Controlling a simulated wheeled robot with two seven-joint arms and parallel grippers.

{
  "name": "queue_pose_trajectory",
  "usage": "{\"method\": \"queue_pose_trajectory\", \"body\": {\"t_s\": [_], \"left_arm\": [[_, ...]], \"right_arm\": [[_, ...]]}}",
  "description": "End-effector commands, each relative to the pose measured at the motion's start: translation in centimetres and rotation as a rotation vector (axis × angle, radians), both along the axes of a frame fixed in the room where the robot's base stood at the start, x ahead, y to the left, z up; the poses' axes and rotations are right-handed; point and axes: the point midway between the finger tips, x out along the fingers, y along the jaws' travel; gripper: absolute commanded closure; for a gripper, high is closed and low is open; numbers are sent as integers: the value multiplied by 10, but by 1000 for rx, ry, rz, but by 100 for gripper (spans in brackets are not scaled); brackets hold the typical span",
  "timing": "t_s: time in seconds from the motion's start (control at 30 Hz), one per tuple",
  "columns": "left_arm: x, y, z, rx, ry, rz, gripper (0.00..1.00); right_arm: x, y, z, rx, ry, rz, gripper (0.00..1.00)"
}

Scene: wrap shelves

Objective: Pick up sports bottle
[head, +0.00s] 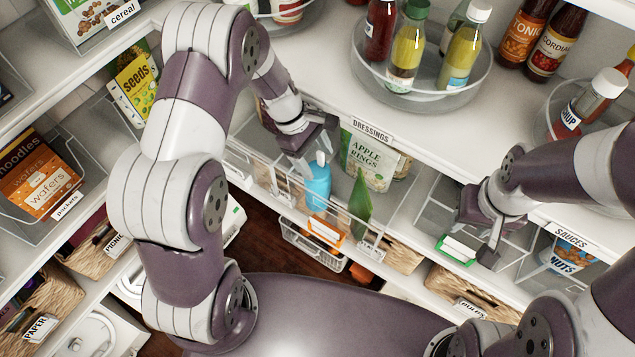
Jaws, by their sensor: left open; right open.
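A blue bottle (317,187), which looks like the sports bottle, stands in a clear shelf bin (262,180) near the picture's middle. My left gripper (306,168) is open just above and beside the bottle's top, its fingers pointing down. The bottle's top is partly hidden by the fingers, and I cannot tell whether they touch it.
A pouch of apple rings (368,160) and a green packet (360,206) stand right of the bottle. The shelf above carries a turntable (425,90) of dressing bottles. Wicker baskets sit lower down.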

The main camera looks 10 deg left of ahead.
Motion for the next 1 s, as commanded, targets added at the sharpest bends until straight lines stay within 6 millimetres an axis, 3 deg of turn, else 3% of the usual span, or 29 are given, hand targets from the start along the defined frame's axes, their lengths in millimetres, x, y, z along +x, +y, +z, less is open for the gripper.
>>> {"method": "queue_pose_trajectory", "body": {"t_s": [0.03, 0.2, 0.4, 0.6, 0.63, 0.87, 1.0], "left_arm": [[-1, -3, -3, 0, 5, -1, 29], [-1, -11, -25, 0, 0, -2, 29], [-1, -11, -27, 0, -2, -1, 29], [-1, -11, -26, 0, -2, -1, 94], [-1, -11, -26, 0, -2, -1, 100], [0, -11, -24, 0, -3, -1, 100], [0, -10, -11, 0, -4, -1, 100]], "right_arm": [[0, 0, 11, 0, 0, 0, 57], [0, 0, 11, 0, 0, 0, 57], [0, 0, 10, 0, 0, 0, 57], [0, 0, 10, 0, 0, 0, 57], [0, 0, 10, 0, 0, 0, 57], [0, 0, 12, 0, 0, 0, 57], [0, 0, 23, 0, 0, 0, 57]]}}
